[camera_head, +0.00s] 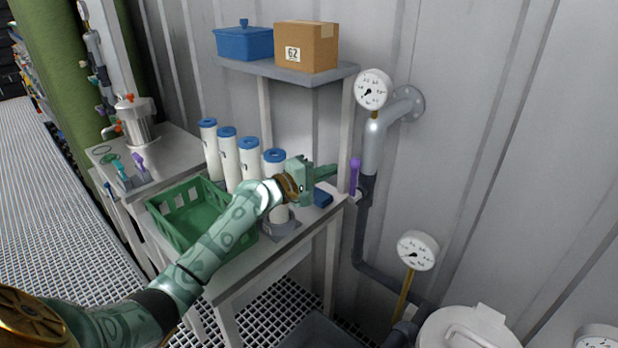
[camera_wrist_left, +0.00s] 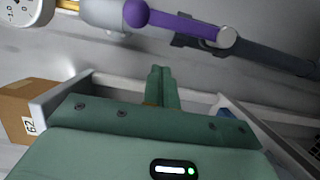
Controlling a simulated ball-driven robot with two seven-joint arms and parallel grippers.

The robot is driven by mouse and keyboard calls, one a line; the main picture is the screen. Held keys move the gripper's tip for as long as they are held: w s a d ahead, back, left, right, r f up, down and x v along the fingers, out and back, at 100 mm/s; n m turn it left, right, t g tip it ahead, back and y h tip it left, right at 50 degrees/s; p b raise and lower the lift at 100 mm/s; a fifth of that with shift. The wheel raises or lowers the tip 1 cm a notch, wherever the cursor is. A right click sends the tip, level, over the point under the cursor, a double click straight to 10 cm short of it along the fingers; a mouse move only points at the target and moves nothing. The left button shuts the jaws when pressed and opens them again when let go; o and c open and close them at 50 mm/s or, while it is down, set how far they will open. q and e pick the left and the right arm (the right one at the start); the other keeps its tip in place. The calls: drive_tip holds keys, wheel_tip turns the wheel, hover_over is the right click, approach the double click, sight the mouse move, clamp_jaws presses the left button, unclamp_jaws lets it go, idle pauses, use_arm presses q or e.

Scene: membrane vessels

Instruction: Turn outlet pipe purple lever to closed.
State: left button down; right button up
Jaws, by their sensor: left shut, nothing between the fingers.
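The purple lever (camera_head: 354,176) sits on the dark valve of the outlet pipe (camera_head: 373,150) at the wall, and stands upright along the pipe in the head view. In the left wrist view the purple lever (camera_wrist_left: 180,24) lies across the top, with a round purple knob at one end and a pale pivot at the other. My left gripper (camera_head: 335,170) is shut and empty. Its fingertips point toward the lever from the left, a little short of it. The shut fingers (camera_wrist_left: 161,72) show below the lever in the wrist view. My right gripper is in neither view.
A shelf unit (camera_head: 340,72) holds a blue box (camera_head: 244,42) and a cardboard box (camera_head: 306,46). Several white cylinders with blue caps stand behind a green crate (camera_head: 160,222). Pressure gauges (camera_head: 372,90) and grey pipes surround the valve. A white-lidded vessel (camera_head: 468,328) stands lower right.

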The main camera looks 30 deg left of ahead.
sight(354, 181)
use_arm(q)
drive_tip(key=d, duration=0.1)
drive_tip(key=d+p, duration=0.1)
drive_tip(key=d, duration=0.1)
drive_tip(key=shift+s+d, duration=0.15)
drive_tip(key=shift+s, duration=0.25)
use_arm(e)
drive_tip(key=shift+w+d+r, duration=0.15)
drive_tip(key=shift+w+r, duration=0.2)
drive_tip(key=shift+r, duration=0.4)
